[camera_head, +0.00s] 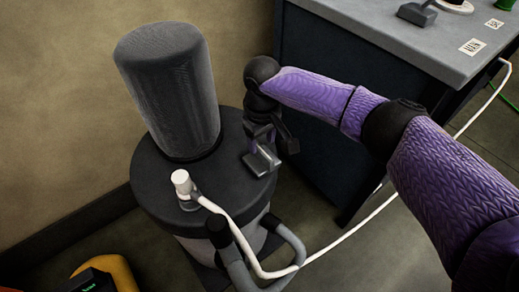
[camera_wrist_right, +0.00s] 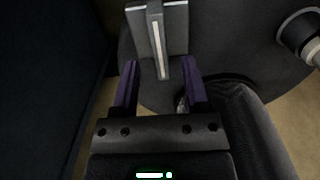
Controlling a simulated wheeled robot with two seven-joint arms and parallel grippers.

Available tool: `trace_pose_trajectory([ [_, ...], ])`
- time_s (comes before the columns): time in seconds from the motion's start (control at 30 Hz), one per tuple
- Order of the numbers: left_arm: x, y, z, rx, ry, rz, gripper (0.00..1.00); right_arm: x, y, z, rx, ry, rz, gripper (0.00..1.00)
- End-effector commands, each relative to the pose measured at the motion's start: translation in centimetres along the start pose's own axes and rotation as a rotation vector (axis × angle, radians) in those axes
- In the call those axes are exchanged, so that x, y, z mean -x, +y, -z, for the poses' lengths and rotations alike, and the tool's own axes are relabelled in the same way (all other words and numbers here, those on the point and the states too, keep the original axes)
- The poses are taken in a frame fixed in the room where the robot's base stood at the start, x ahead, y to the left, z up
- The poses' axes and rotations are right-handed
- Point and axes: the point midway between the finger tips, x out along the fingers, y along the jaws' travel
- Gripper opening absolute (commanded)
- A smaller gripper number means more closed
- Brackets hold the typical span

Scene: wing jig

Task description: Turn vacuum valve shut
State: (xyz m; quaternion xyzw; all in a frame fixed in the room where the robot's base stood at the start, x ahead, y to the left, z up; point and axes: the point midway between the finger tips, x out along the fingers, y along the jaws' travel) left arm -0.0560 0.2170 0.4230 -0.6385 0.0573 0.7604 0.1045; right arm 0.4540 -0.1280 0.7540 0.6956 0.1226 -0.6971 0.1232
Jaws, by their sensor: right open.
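A dark round vacuum unit (camera_head: 150,178) stands on the floor, with a tall dark cylinder (camera_head: 172,95) on its lid. A grey valve handle (camera_head: 262,162), apparently the vacuum valve, sits at the right side of the lid. In the right wrist view the handle is a grey plate with a raised, light-edged bar (camera_wrist_right: 158,40). My right gripper (camera_head: 266,138) reaches down over the handle. It is open, its purple fingers (camera_wrist_right: 160,72) either side of the bar's near end with gaps showing. Contact is not visible. My left gripper is out of view.
A white hose fitting (camera_head: 184,188) stands at the lid's front, its white hose (camera_head: 340,232) curving away right. A grey tubular handle (camera_head: 290,245) sticks out in front. A workbench (camera_head: 400,42) stands behind right. A yellow-and-black object (camera_head: 105,275) is at the bottom left.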

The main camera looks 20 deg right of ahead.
Motion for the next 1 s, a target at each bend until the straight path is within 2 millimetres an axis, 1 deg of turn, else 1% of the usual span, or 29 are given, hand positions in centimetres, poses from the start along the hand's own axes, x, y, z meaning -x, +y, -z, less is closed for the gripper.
trace_pose_trajectory([
  [0.03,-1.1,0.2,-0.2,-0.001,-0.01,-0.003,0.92,-1.8,0.0,0.0,-0.001,-0.005,0.002,0.57],
  [0.13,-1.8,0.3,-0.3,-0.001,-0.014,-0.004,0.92,-3.1,0.0,0.0,-0.001,-0.003,0.001,0.57],
  [0.23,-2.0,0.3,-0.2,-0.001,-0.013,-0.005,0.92,-3.6,0.0,0.0,-0.001,0.0,0.001,0.57],
  [0.47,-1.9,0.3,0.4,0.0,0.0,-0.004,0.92,-3.5,0.0,0.0,-0.001,0.002,0.0,0.57],
  [0.5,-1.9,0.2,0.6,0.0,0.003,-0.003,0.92,-3.5,0.0,0.0,-0.001,0.002,0.0,0.53],
  [0.57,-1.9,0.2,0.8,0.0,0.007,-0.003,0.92,-3.5,0.0,0.0,-0.001,0.002,0.0,0.4],
  [0.6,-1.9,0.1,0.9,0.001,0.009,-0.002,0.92,-3.5,0.0,0.0,-0.001,0.002,0.0,0.32],
  [0.67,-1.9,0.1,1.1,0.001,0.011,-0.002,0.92,-3.5,0.0,0.0,-0.001,0.002,0.0,0.19],
  [0.7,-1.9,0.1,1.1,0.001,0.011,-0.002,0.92,-3.5,0.0,0.0,-0.001,0.002,0.0,0.11],
  [0.77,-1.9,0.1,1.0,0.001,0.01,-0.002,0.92,-3.5,0.0,0.0,-0.001,0.002,0.0,0.0],
  [1.0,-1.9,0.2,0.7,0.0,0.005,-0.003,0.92,-3.5,0.0,0.0,-0.002,0.002,0.0,0.0],
])
